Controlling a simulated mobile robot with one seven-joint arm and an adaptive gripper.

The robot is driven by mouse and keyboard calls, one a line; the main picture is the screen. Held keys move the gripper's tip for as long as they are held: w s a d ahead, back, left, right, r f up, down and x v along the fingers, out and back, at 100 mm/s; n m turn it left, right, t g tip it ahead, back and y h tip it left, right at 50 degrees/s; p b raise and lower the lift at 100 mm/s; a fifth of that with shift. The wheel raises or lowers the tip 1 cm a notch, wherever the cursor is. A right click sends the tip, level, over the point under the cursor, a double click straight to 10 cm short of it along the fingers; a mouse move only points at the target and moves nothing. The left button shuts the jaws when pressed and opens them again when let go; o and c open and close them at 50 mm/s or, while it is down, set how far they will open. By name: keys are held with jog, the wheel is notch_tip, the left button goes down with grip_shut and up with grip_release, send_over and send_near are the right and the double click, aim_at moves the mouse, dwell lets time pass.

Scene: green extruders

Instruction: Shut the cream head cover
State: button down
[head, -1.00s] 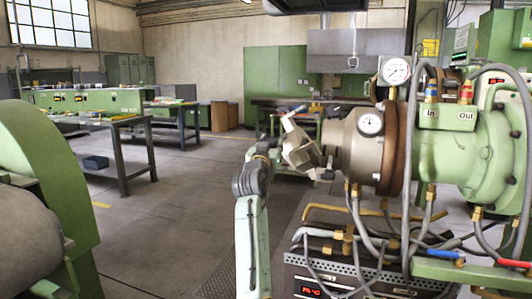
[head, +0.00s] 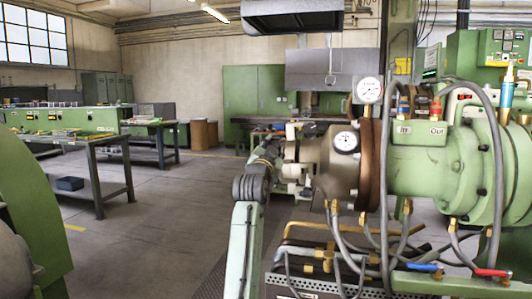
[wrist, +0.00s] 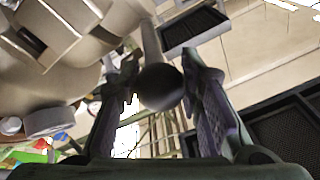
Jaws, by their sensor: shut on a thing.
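The cream head cover (head: 308,154) is at the left end of the extruder head (head: 342,165) in the head view. It looks nearly in line with the head, but I cannot tell whether it touches all round. In the wrist view, my gripper (wrist: 160,84) has a finger on each side of a dark round knob (wrist: 161,88) at the end of a pale rod (wrist: 150,42). It is shut on this knob. Large cream parts (wrist: 60,45) fill the upper left there. In the head view my gripper is small and partly hidden beside the cover.
A dial gauge (head: 346,141) sits on the head. Hoses and brass pipes (head: 300,238) hang below it. The green barrel (head: 425,165) extends right. Benches (head: 75,139) stand at left, with open floor (head: 165,215) between them and my arm.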

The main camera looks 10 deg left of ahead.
jog(key=shift+d+r+m, duration=0.3)
jog(key=shift+d+m, duration=0.4)
jog(key=shift+d, duration=0.25)
jog(key=c, duration=1.1)
grip_release()
jog(key=shift+s, duration=0.1)
jog(key=s+f, duration=0.2)
jog(key=s, duration=0.9)
jog(key=shift+s+a+f, duration=0.2)
jog(key=shift+s+a, duration=0.05)
jog(key=shift+s, duration=0.1)
